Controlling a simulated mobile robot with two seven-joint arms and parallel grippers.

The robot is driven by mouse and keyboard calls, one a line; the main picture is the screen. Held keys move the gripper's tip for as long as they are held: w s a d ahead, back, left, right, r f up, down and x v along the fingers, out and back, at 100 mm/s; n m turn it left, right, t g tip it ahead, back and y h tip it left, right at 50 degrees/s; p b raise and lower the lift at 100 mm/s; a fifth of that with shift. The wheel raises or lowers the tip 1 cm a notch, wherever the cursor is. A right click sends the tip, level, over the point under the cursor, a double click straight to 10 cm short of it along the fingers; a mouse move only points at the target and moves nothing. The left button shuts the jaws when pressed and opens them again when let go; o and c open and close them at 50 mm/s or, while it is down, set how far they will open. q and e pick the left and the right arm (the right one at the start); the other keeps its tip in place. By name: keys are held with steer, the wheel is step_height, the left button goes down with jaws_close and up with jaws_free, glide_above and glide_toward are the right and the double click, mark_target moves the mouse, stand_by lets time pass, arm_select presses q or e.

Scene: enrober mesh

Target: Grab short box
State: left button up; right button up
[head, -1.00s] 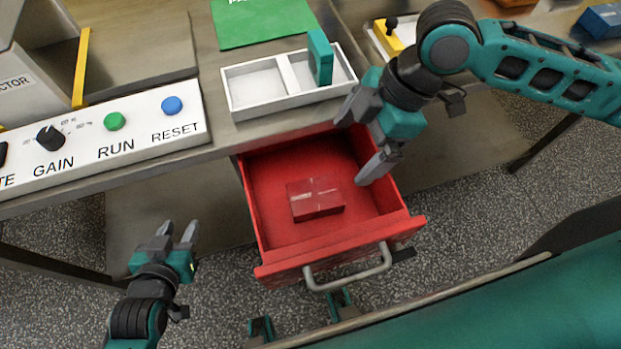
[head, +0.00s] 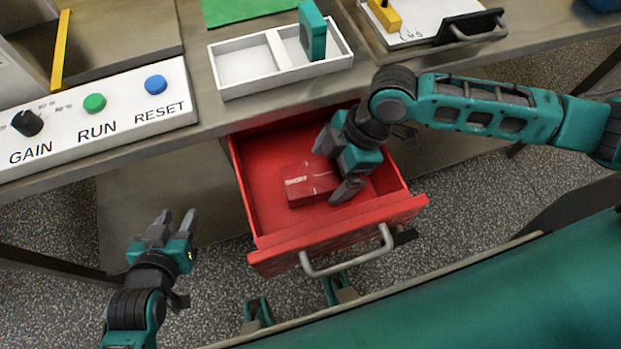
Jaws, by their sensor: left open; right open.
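My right gripper (head: 334,166) is open inside the drawer area, over the right side of the box. One finger is beyond the box and the other is at its right end; I cannot tell whether they touch it. The gripper hides part of the box's right side. My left gripper (head: 174,224) is open and empty, left of the drawer and in front of the table.
The drawer has a grey handle (head: 347,258) at its front. Above it on the table stand a white two-compartment tray (head: 243,93) with a teal block (head: 312,32) and a control panel (head: 65,142) with a knob and buttons. A clipboard-like white board (head: 425,20) lies further right.

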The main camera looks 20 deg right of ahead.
steer(key=shift+a+f, duration=0.1)
steer(key=shift+f, duration=0.2)
steer(key=c, duration=1.1)
steer(key=shift+r, duration=0.2)
